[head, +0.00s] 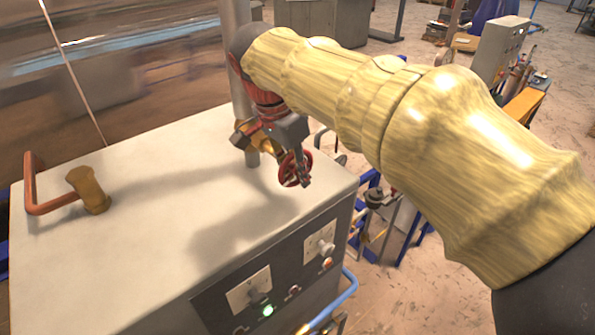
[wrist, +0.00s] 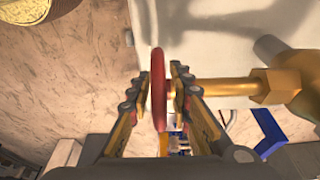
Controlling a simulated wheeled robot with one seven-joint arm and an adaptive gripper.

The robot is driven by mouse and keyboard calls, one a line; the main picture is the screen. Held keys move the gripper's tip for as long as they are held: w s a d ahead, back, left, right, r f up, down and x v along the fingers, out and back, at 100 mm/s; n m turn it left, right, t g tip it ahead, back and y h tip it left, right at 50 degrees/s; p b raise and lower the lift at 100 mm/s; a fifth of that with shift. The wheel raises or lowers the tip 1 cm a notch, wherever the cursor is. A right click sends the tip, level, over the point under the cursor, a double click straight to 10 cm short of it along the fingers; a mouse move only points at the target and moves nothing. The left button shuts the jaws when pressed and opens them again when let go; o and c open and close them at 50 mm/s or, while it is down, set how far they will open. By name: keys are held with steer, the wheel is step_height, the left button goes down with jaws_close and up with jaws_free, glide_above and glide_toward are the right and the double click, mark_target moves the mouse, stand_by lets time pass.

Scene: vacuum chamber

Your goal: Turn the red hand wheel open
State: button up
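The red hand wheel (head: 289,170) is at the far right end of the pale cabinet top in the head view. In the wrist view the red hand wheel (wrist: 158,88) shows edge-on, upright in the picture, with a brass stem (wrist: 228,87) running right to a brass valve body (wrist: 290,85). My gripper (wrist: 161,88) has one finger on each side of the wheel's rim, closed in near it, and appears to pinch it. In the head view my gripper (head: 303,178) reaches down over the wheel and partly hides it.
The cabinet top (head: 150,240) is mostly clear. An orange pipe handle with a brass fitting (head: 88,190) stands at its left. A metal post (head: 238,75) rises behind the valve. A control panel (head: 270,280) with knobs and a blue rail (head: 338,300) is on the front.

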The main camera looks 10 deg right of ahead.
steer(key=shift+o, duration=0.8)
steer(key=v, duration=1.2)
steer(key=s+d+f+n+t+y, duration=0.1)
steer(key=s+d+f+n+y, duration=0.1)
steer(key=s+d+f+n, duration=0.5)
steer(key=s+d+f+n+t, duration=0.35)
steer(key=s+d+f, duration=0.55)
steer(key=s+f, duration=0.45)
step_height(320, 180, down, 24)
steer(key=w+b, duration=0.2)
steer(key=b, duration=2)
steer(key=shift+d+n+b, duration=0.2)
steer(key=shift+n+b, duration=0.1)
steer(key=shift+n, duration=0.05)
steer(key=shift+r+g, duration=0.15)
steer(key=shift+g, duration=0.1)
